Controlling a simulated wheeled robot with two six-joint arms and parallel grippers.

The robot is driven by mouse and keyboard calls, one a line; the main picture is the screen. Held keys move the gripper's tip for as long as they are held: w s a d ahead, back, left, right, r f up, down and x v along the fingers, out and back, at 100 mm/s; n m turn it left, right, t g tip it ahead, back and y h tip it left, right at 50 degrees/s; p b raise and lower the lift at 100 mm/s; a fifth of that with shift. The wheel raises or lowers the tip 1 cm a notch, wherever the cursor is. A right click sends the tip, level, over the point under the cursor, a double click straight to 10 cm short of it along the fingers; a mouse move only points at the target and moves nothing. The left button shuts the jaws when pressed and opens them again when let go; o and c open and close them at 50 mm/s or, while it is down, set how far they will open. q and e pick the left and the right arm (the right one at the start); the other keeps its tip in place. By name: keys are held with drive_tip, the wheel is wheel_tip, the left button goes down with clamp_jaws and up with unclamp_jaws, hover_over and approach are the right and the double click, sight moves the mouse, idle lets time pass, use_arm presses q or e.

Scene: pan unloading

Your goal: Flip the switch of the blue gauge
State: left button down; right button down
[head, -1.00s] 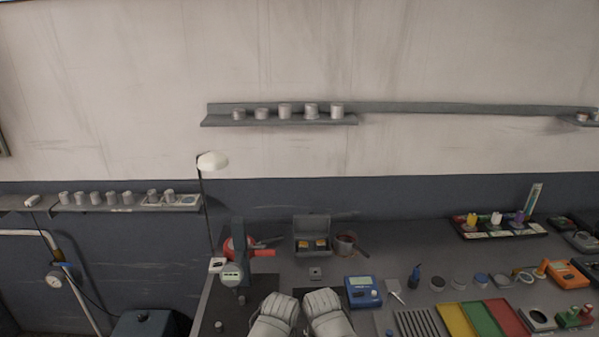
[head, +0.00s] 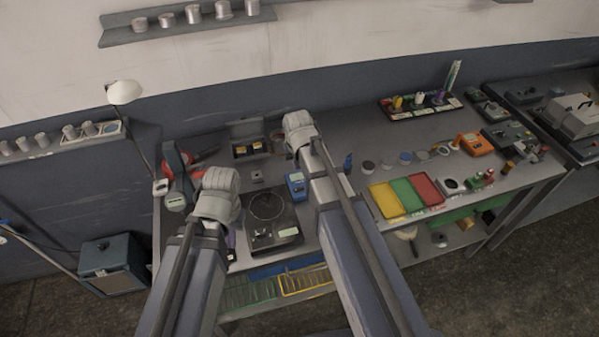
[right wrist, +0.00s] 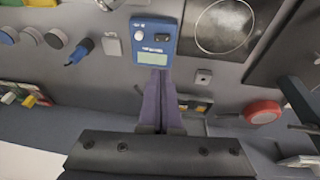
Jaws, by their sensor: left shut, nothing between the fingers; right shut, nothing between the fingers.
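The blue gauge (head: 297,186) sits on the workbench, just right of the black scale. My left gripper (head: 231,240) is shut and empty, by the left edge of the black scale.
The black scale (head: 262,238) with a round plate lies between my arms. A red-and-grey device (head: 177,178) stands at the left, an open grey box (head: 248,135) behind. Yellow, green and red trays (head: 386,200) lie to the right. A blue screwdriver (right wrist: 80,50) lies near the gauge.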

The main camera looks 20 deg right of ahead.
sight(304, 189)
drive_tip(key=b+x, duration=0.4)
drive_tip(key=s+b+x, duration=0.1)
drive_tip(key=b+x, duration=0.8)
drive_tip(key=x, duration=0.1)
drive_tip(key=shift+s+d+f+b, duration=0.15)
drive_tip(key=shift+d+f+b, duration=0.05)
drive_tip(key=shift+d+b, duration=0.1)
drive_tip(key=shift+d+f+y+b, duration=0.3)
drive_tip(key=shift+f+y+b, duration=0.1)
drive_tip(key=shift+y, duration=0.3)
drive_tip(key=shift+d+f+y, duration=0.1)
drive_tip(key=shift+d+y, duration=0.15)
drive_tip(key=shift+y, duration=0.45)
drive_tip(key=shift+s+d+b, duration=0.1)
drive_tip(key=shift+d+b, duration=0.05)
drive_tip(key=shift+b, duration=0.2)
drive_tip(key=shift+s+d+f, duration=0.15)
drive_tip(key=shift+d+f, duration=0.05)
drive_tip(key=shift+a, duration=0.15)
